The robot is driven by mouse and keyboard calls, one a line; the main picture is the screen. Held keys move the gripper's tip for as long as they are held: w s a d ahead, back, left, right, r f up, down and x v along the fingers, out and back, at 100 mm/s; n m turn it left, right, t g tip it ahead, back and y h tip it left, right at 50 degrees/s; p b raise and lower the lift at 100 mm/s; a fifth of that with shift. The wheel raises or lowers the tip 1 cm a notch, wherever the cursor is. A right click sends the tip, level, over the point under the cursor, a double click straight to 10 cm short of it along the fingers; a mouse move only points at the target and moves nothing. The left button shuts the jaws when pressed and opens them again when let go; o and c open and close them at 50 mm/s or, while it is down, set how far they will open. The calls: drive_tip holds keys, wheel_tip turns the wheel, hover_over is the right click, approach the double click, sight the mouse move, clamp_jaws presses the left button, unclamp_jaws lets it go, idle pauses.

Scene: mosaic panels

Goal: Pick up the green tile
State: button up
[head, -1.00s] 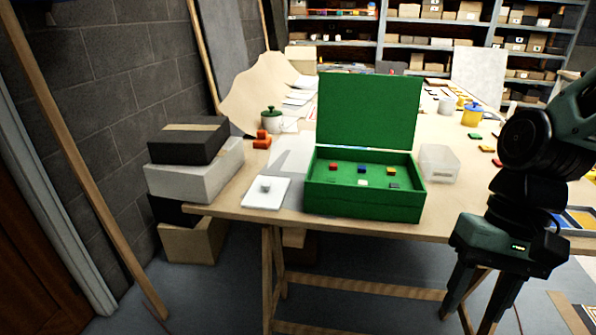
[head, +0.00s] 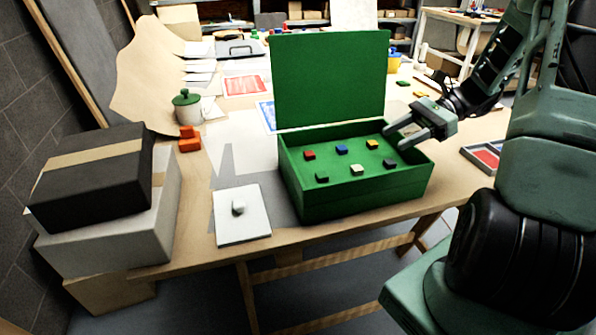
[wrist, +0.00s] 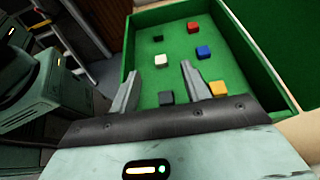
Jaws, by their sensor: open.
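A small dark green tile (head: 321,178) lies at the front left on the floor of the open green box (head: 365,205). In the wrist view the green tile (wrist: 158,38) is at the far end, beyond my fingertips. My gripper (head: 396,138) is open and empty, above the right side of the box and well apart from the green tile. In the wrist view my gripper (wrist: 173,63) has its fingers spread over the box floor.
The box also holds red (head: 309,155), blue (head: 341,150), yellow (head: 372,145), white (head: 357,170) and dark grey (head: 390,164) tiles. Its raised lid (head: 330,78) stands at the back. A white board with a knob (head: 242,214) lies to the left, near stacked boxes (head: 92,178).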

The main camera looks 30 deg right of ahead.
drive_tip(key=p, duration=0.1)
approach(327, 174)
drive_tip(key=shift+x, duration=1.2)
drive_tip(key=shift+p+x, duration=0.45)
drive_tip(key=shift+x, duration=2.25)
drive_tip(key=shift+w, duration=0.1)
clamp_jaws()
